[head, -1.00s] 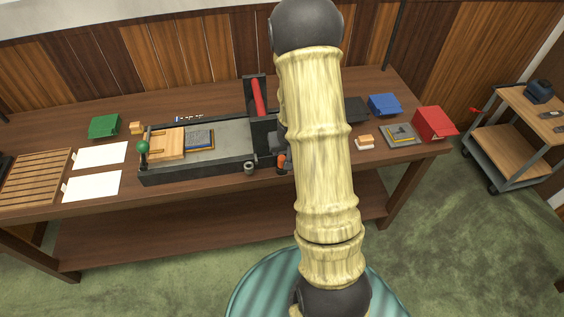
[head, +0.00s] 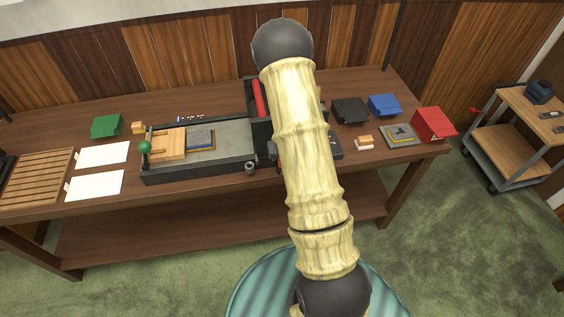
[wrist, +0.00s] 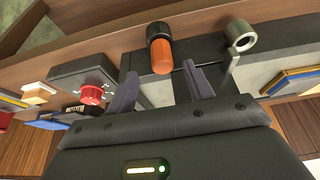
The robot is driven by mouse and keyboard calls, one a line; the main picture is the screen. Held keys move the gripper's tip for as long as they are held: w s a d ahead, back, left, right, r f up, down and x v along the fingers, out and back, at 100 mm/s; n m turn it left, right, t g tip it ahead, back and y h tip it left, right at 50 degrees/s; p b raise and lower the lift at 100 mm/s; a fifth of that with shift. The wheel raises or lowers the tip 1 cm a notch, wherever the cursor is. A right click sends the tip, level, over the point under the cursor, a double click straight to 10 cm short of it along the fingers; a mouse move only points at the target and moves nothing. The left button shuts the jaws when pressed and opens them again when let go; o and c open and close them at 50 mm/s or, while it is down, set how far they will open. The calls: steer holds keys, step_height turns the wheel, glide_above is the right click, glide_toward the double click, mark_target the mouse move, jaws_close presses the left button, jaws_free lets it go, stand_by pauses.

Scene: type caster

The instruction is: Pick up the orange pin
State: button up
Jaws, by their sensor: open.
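The orange pin (wrist: 161,57) has an orange body and a dark knob at its far end in the wrist view. It sits at the edge of the dark machine on the bench. My gripper (wrist: 158,71) is open, with its two dark fingers apart. In the head view my arm covers the gripper and most or all of the pin.
The dark press bed (head: 195,167) holds a wooden block (head: 168,143). Blue (head: 384,104) and red (head: 433,123) boxes stand at the bench's right.

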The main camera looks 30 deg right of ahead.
steer(key=shift+w+p+x, duration=0.2)
steer(key=shift+p+x, duration=0.5)
steer(key=shift+x, duration=1.5)
steer(key=shift+s+r, duration=0.1)
steer(key=shift+s, duration=0.05)
steer(key=shift+a, duration=0.25)
steer(key=shift+d, duration=0.15)
steer(key=c, duration=1.1)
